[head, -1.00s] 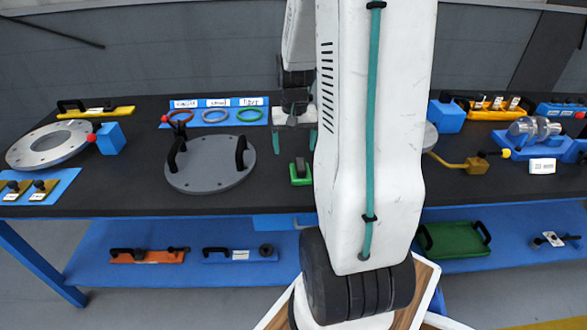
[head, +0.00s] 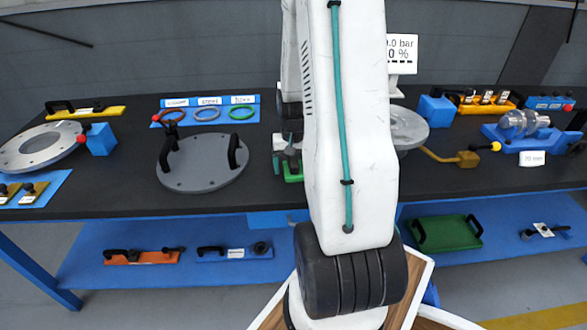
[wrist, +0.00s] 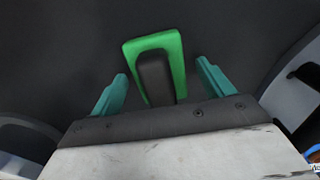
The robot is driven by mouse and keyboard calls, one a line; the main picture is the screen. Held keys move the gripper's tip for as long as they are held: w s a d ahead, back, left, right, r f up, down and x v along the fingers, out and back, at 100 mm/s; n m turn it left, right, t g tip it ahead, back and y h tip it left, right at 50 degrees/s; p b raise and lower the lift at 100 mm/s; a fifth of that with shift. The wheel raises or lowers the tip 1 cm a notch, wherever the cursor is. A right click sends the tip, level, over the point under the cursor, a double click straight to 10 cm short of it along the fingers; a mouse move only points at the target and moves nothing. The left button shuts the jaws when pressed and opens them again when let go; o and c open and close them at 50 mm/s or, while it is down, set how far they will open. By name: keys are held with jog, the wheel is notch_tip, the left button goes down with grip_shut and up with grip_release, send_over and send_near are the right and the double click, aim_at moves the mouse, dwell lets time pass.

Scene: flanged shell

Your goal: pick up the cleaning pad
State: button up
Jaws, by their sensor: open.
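The cleaning pad appears to be the green block with a black upright grip (wrist: 173,51), on the dark table top. In the head view its green base (head: 293,178) shows just left of my arm, partly hidden by my gripper. My gripper (wrist: 162,71) is open, with one teal finger on each side of the pad's black grip and gaps on both sides. In the head view my gripper (head: 289,161) is low over the pad. Whether the fingers reach down beside the grip is unclear.
A grey round plate with black handles (head: 203,162) lies left of the pad. Behind it is a blue board (head: 173,100) with coloured rings. A pale round flange (head: 408,128) and a brass-coloured block on a bent rod (head: 467,159) are right of my arm.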

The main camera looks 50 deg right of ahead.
jog(key=c, duration=1.1)
jog(key=shift+r, duration=0.1)
